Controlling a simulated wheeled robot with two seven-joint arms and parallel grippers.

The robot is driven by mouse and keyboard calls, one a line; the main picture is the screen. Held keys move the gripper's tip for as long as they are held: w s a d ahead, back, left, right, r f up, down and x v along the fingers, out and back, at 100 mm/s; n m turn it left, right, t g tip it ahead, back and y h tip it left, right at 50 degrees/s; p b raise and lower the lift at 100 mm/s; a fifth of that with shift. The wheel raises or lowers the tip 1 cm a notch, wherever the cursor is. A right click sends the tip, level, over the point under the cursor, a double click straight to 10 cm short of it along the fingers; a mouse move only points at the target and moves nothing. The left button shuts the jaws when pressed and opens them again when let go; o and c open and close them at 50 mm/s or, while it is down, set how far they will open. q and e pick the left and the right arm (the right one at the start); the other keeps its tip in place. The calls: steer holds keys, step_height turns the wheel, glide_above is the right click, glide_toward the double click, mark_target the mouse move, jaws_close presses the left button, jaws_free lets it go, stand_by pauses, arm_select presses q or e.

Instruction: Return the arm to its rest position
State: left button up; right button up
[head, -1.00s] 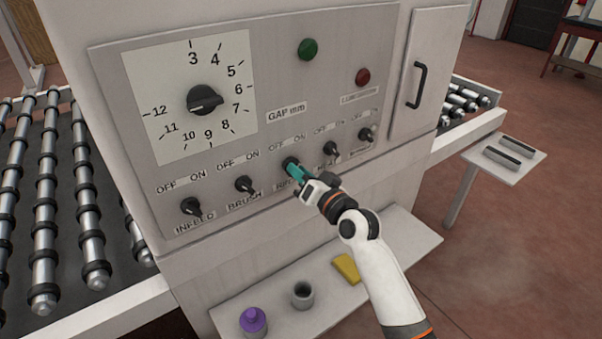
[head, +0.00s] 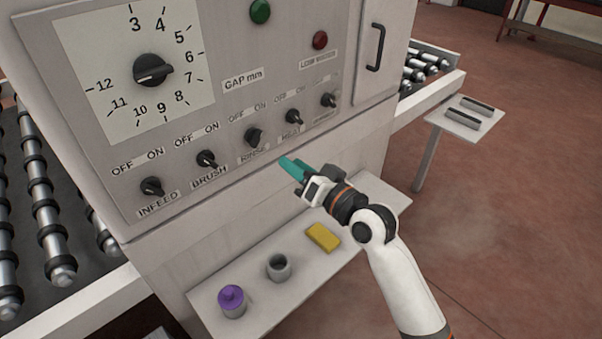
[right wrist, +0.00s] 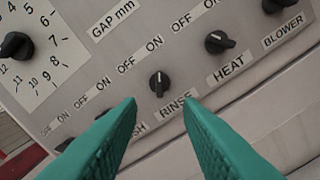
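My right gripper (head: 287,164) is in front of the control panel, below and to the right of the RINSE knob (head: 254,137) in the head view. The gripper is apart from the panel. In the right wrist view its two teal fingers (right wrist: 161,106) are spread with nothing between them, so it is open. The RINSE knob also shows in the right wrist view (right wrist: 159,83), just beyond the fingertips and untouched. My right arm reaches in from the lower right. My left gripper is not in view.
The panel holds a gap dial (head: 152,70), a BRUSH knob (head: 206,159), a HEAT knob (head: 293,117) and a green button (head: 260,11). Below is a shelf (head: 352,231) with a purple-topped bottle (head: 232,301), a grey cup (head: 279,267) and a yellow block (head: 323,237).

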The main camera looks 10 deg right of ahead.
steer(key=shift+s+d, duration=0.4)
steer(key=shift+s, duration=0.2)
